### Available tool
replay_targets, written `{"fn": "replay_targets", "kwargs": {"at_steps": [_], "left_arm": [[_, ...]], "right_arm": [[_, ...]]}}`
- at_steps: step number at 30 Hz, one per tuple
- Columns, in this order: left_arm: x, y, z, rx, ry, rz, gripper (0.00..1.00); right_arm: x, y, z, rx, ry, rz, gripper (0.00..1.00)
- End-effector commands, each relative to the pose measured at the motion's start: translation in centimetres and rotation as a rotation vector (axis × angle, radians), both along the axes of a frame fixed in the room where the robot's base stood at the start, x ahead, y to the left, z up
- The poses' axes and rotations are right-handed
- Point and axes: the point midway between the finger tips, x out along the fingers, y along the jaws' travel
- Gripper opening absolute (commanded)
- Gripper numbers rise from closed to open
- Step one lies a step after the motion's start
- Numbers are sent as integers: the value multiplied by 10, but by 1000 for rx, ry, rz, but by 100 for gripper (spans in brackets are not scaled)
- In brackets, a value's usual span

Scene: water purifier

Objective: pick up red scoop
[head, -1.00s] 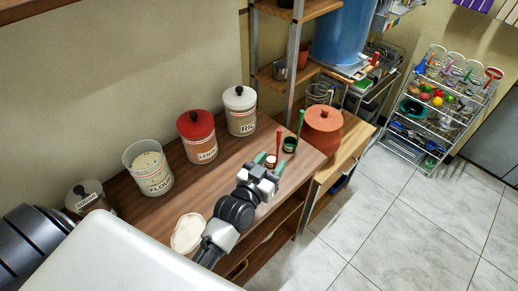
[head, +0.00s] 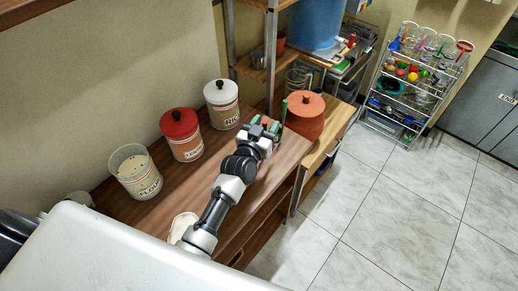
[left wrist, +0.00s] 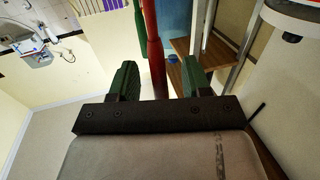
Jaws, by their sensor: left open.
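In the left wrist view the red scoop (left wrist: 155,48) shows as an upright red handle between the two green-padded fingers of my left gripper (left wrist: 160,80). The fingers are open, with a gap on each side of the handle. A green scoop handle (left wrist: 139,25) stands just beyond it, to the left. In the head view my left gripper (head: 266,127) is at the far right end of the wooden counter and hides most of the red scoop. The green scoop (head: 284,110) rises just behind the gripper. The scoops' lower ends are hidden. My right gripper is not in view.
The rice jar (head: 221,105), lentil jar (head: 181,135) and flour jar (head: 135,172) line the wall side of the counter (head: 215,185). A terracotta pot (head: 305,117) stands beyond the gripper. A wire rack (head: 410,95) stands farther right, with open tiled floor before it.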

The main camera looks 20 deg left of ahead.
Motion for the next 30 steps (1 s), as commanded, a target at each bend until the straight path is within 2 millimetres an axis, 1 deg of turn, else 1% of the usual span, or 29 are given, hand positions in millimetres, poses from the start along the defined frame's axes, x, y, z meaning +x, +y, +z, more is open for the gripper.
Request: {"fn": "replay_targets", "kwargs": {"at_steps": [1, 3, 11, 14, 18, 21, 30], "left_arm": [[6, 0, 0, 2, 1, 0, 48], [10, -1, 0, 2, 1, 0, 48], [12, -1, -1, 1, 1, 0, 48], [12, -1, -1, 1, 1, 0, 34], [12, -1, -1, 1, 1, 0, 13], [12, -1, -1, 1, 1, 0, 0], [12, 0, -1, 1, 1, 1, 0]], "right_arm": [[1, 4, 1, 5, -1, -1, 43], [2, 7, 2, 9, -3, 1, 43], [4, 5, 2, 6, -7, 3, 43], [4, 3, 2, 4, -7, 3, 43], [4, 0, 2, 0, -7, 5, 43], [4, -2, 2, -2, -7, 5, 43], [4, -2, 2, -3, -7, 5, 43]]}}
